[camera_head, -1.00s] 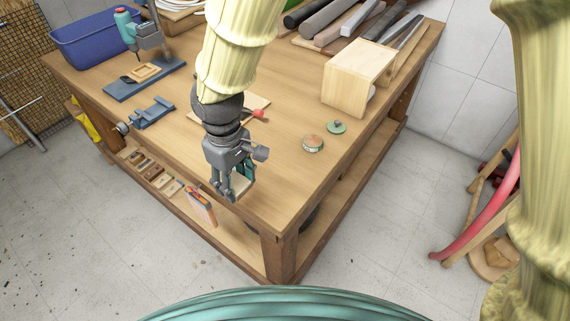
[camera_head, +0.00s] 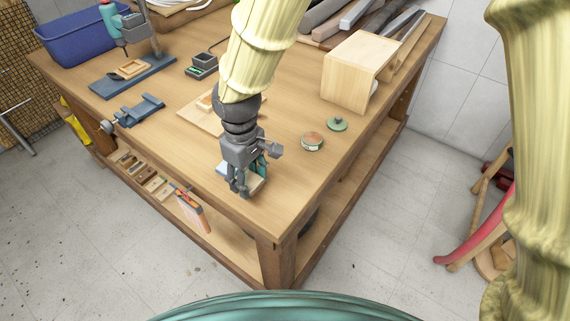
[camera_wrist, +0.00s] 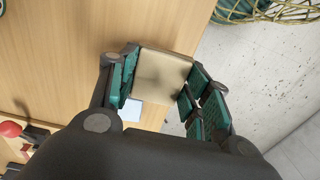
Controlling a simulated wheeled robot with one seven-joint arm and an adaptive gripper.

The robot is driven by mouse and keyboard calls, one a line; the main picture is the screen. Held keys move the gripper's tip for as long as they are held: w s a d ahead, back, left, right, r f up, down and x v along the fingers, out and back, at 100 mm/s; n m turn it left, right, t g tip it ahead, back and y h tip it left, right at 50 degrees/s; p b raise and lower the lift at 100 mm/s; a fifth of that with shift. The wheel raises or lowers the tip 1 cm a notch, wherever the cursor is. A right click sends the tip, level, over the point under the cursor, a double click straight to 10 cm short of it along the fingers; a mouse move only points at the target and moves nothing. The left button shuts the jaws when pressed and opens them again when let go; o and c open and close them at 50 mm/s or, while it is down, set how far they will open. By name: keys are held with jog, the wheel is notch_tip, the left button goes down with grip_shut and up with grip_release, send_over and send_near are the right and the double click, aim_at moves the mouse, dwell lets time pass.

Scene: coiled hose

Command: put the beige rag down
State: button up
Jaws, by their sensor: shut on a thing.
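My gripper (camera_head: 243,190) is over the near corner of the wooden workbench (camera_head: 200,165), pointing down. In the wrist view, its teal-padded fingers (camera_wrist: 155,92) are shut on a flat beige block-like thing, the beige rag (camera_wrist: 162,78). The rag looks like a folded square. In the head view only a pale bit of the rag (camera_head: 255,182) shows between the fingers. I cannot tell whether it touches the bench top.
A pale blue flat piece (camera_wrist: 127,112) lies near the fingers. A round tin (camera_head: 312,141), a green lid (camera_head: 337,124) and a wooden box (camera_head: 352,75) stand to the right. A blue vise (camera_head: 138,110) is at the left.

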jog(key=p, duration=0.3)
send_over(285, 173)
jog(key=shift+f, duration=0.5)
jog(key=shift+f+p, duration=0.6)
jog(key=shift+f, duration=1.2)
jog(key=shift+f, duration=0.15)
jog(key=o, duration=1)
notch_tip(285, 173, up, 12)
jog(key=b, duration=0.3)
jog(key=shift+r, duration=0.2)
